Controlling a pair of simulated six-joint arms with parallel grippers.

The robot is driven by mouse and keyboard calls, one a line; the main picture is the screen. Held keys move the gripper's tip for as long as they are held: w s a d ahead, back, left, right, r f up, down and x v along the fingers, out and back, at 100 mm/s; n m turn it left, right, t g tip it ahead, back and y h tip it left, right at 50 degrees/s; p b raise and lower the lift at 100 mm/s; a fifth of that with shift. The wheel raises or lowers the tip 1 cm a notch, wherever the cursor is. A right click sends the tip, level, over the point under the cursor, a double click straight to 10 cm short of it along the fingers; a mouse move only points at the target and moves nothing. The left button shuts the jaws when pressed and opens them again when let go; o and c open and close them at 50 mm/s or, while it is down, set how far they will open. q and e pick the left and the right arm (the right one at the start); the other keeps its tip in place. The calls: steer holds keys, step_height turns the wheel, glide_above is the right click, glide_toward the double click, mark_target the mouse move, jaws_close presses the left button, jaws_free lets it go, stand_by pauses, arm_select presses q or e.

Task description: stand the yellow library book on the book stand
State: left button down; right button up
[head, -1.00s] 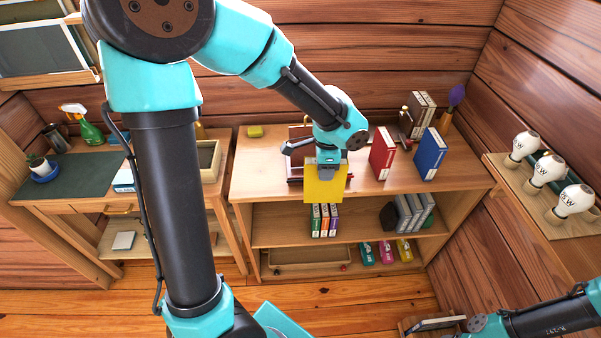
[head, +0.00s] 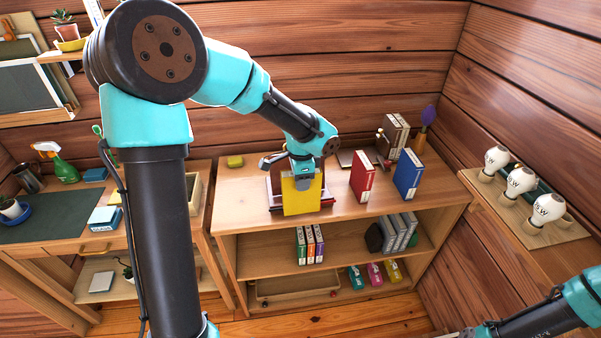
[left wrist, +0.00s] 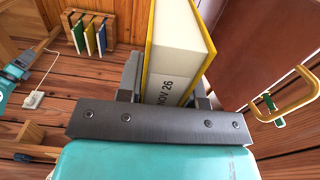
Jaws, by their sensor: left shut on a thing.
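The yellow library book (head: 301,198) is held upright with its cover facing the head camera, above the front part of the cabinet top. My left gripper (head: 303,182) is shut on its upper part. In the left wrist view the yellow book (left wrist: 178,50) is between the fingers, page edges and a "NOV 26" stamp facing the camera. The dark red-brown book stand (head: 273,207) is on the cabinet top, directly behind the yellow book and mostly hidden by it. I cannot tell whether the book touches the stand. My right gripper is out of view; only its arm shows at lower right.
A red book (head: 363,177) and a blue book (head: 408,175) stand upright right of the stand. Several books and a tray fill the shelves below. Bulbs stand on the right-hand shelf.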

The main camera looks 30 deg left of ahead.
arm_select(q)
steer(key=w+a, duration=0.4)
steer(key=w, duration=0.3)
steer(key=shift+w+a+f, duration=0.2)
steer(key=shift+a+f, duration=0.1)
steer(key=shift+f, duration=0.2)
steer(key=shift+f, duration=1.85)
steer(key=c, duration=0.8)
jaws_free()
steer(key=shift+r, duration=0.1)
